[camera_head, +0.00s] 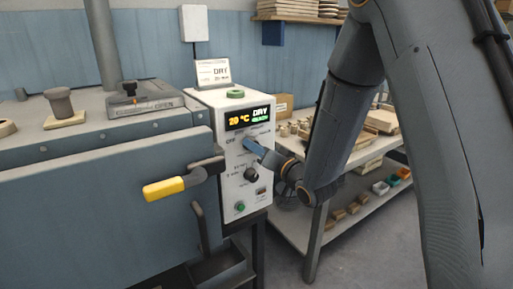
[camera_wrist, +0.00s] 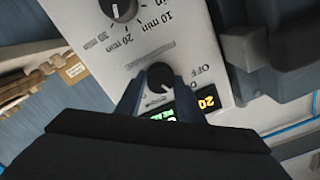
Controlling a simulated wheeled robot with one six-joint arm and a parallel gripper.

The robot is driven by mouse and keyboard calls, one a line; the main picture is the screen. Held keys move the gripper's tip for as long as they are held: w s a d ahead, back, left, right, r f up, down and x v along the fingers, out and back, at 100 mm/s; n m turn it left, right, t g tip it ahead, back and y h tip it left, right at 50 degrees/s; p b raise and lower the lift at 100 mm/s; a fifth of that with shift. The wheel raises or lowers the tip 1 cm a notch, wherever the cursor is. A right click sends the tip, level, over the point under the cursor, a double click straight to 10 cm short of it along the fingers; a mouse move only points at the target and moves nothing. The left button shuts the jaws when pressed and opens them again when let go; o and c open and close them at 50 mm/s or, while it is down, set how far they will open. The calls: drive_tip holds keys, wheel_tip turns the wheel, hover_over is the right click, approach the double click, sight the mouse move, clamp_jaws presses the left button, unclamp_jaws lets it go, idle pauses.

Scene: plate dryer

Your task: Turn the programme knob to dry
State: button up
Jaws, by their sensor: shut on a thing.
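The programme knob (camera_wrist: 160,77) is a small dark round knob on the white control panel (camera_head: 233,154). In the wrist view it sits between the two fingertips of my gripper (camera_wrist: 158,84), which is shut on it. In the head view my gripper (camera_head: 253,146) reaches the panel from the right, just under the display, and hides the knob. The labels "OFF" and a partly hidden one starting with "D" show beside the knob. I cannot tell exactly where its pointer aims.
A timer knob (camera_head: 251,174) with minute marks sits below. A green button (camera_head: 239,207) is near the panel's bottom. A yellow-handled lever (camera_head: 165,188) sticks out to the left. A card (camera_head: 213,72) reading "DRY" stands on top. A shelf table (camera_head: 345,158) with wooden pieces stands right.

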drive_tip(key=shift+m, duration=0.5)
drive_tip(key=o, duration=1.1)
drive_tip(key=shift+c, duration=0.2)
drive_tip(key=b+v, duration=0.1)
drive_tip(key=v, duration=0.7)
drive_tip(key=shift+w, duration=0.1)
